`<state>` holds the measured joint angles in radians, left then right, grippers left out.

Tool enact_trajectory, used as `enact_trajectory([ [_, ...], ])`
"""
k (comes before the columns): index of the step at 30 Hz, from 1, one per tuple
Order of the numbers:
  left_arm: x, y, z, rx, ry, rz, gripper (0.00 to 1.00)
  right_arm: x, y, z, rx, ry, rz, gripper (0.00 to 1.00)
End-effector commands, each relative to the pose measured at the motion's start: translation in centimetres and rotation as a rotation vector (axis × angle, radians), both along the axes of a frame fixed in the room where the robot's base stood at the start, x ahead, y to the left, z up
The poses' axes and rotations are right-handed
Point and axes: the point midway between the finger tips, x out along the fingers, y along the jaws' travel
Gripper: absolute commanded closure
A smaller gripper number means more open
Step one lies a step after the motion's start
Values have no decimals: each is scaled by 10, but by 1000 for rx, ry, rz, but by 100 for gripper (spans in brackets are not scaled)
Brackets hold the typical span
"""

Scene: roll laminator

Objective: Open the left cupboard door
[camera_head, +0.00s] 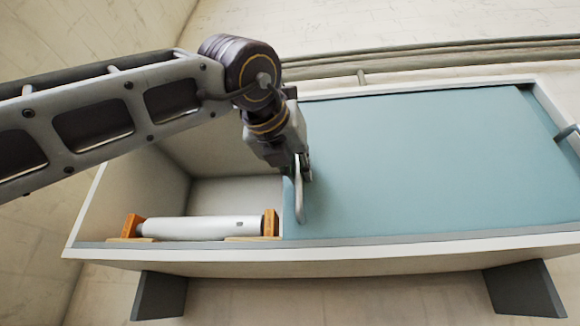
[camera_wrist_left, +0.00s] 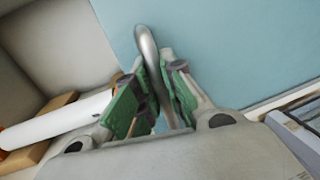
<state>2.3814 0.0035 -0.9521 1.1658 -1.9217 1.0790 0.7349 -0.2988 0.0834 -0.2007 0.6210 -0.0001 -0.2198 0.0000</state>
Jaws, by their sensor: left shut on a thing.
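The cupboard's teal sliding door (camera_head: 420,150) covers the middle and right of the front. The left part of the cupboard stands open and shows its inside. A curved metal handle (camera_head: 300,205) sits at the door's left edge. My left gripper (camera_head: 301,172) is at this handle, with its fingers closed around it. In the left wrist view, the green-padded fingers (camera_wrist_left: 160,95) grip the handle (camera_wrist_left: 147,45) from both sides against the teal door (camera_wrist_left: 220,45). My right gripper is not in view.
A white roll (camera_head: 200,228) lies on orange-brown supports (camera_head: 270,223) inside the open left compartment. Another metal handle (camera_head: 568,132) shows at the cupboard's right edge. The cupboard stands on dark legs (camera_head: 160,295). Pipes (camera_head: 430,58) run along the wall behind it.

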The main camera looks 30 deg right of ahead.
Motion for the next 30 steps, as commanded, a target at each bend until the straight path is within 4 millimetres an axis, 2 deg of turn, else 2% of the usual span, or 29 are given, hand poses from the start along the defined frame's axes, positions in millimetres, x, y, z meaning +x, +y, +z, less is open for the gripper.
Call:
enact_trajectory([
  [7, 0, 1, 1, -1, 0, 1, 100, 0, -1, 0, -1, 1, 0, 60],
  [8, 0, 1, 1, -1, 0, 1, 86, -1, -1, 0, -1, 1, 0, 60],
  [12, 0, 1, 1, -1, 0, 1, 68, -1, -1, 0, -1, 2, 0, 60],
  [13, 0, 1, 1, -1, 0, 1, 66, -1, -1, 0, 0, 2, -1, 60],
  [30, -6, 7, 1, 0, -1, -1, 66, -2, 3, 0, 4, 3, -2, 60],
])
